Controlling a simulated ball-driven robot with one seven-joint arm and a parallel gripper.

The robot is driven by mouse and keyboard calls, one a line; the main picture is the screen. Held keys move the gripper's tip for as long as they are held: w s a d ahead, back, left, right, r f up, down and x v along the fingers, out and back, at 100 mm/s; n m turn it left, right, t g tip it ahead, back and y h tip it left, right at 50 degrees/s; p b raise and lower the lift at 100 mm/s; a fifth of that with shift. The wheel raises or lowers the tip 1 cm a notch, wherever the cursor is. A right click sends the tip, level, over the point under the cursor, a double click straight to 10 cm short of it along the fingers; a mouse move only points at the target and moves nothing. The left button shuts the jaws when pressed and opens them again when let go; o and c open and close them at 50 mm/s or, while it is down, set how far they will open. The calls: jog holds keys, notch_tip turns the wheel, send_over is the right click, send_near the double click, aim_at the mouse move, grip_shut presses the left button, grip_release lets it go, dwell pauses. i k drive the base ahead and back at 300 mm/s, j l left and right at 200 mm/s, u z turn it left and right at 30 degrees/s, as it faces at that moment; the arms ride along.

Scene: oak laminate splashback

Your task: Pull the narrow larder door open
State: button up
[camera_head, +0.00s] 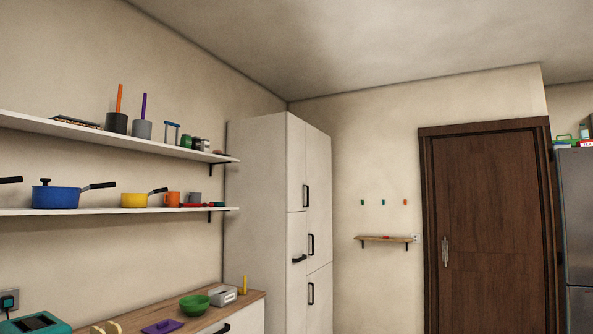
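A tall white larder cabinet (256,210) stands in the back left corner, its front turned to the right. Its front has several narrow white panels, all seemingly closed flush. The upper left panel (296,165) has a black upright handle (306,195). The lower left panel (297,290) has a black level handle (299,259). The right-hand panels carry black upright handles, one at mid height (311,244) and one lower (311,293). Which panel is the narrow larder door I cannot tell. The cabinet's foot is out of frame. My gripper is not in view.
A wooden worktop (225,307) with a green bowl (194,304) and a white toaster (223,295) runs up to the cabinet's left side. Two laden shelves (130,211) hang above. A small wall shelf (384,239), a brown door (490,220) and a grey fridge (577,220) are to the right.

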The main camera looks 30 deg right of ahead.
aim_at(295, 151)
jog(key=i+l+z, duration=0.65)
jog(key=i, duration=0.25)
jog(key=i+l+z, duration=0.3)
jog(key=i, duration=0.2)
jog(key=i+z, duration=0.35)
jog(key=i, duration=0.15)
jog(key=i+u, duration=0.1)
jog(key=i, duration=0.8)
jog(key=i+l+u, duration=0.1)
jog(key=i, duration=0.8)
jog(key=l, duration=0.1)
